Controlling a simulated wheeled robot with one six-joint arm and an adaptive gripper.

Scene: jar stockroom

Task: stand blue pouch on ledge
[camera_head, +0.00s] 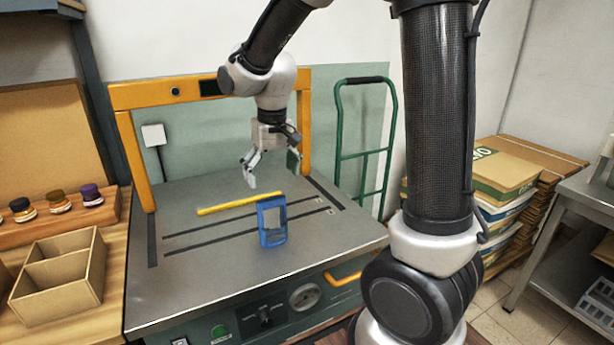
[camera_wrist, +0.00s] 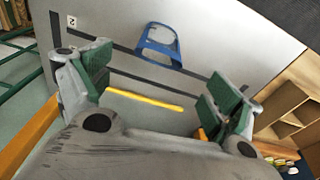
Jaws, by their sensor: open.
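A raised wooden ledge (camera_head: 62,226) at the left carries several small dark-lidded jars (camera_head: 58,201); I cannot tell for sure that this is the task's ledge.
A yellow bar (camera_head: 240,204) lies on the table behind the pouch. An orange arch (camera_head: 135,160) spans the table's back. A divided cardboard box (camera_head: 62,283) sits before the ledge. A green hand truck (camera_head: 362,150) and stacked cartons (camera_head: 510,172) stand to the right. The table's left front is clear.

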